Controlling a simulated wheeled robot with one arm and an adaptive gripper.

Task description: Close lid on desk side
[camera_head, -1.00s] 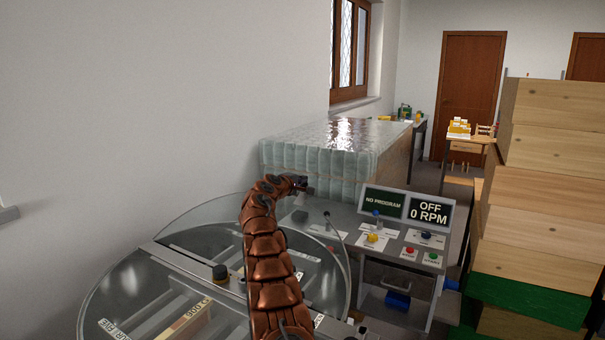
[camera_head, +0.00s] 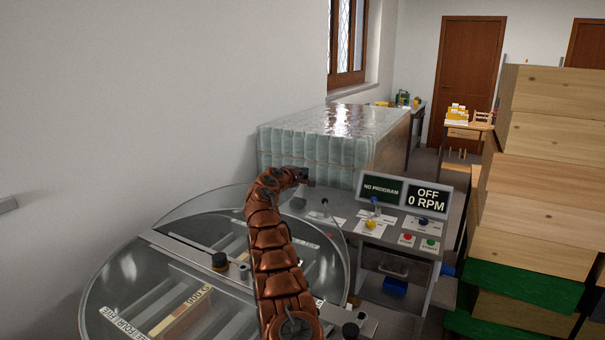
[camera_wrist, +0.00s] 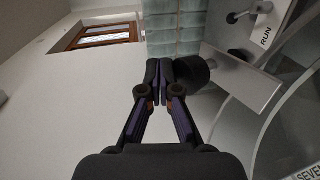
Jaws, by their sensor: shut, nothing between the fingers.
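The round steel tank (camera_head: 92,290) has clear lids with a metal bar (camera_head: 195,262) across the middle. My gripper (camera_head: 304,175) is shut and empty at the far side of the tank, near that lid's edge. In the wrist view my fingertips (camera_wrist: 160,72) are beside a dark round knob (camera_wrist: 194,73); I cannot tell whether they touch.
A control desk (camera_head: 400,225) with buttons and a display reading OFF, 0 RPM stands right of the tank. A wrapped stack of glass jars (camera_head: 315,150) stands behind my gripper. Stacked wooden boxes (camera_head: 545,200) fill the right side. The wall (camera_head: 120,110) is close on the left.

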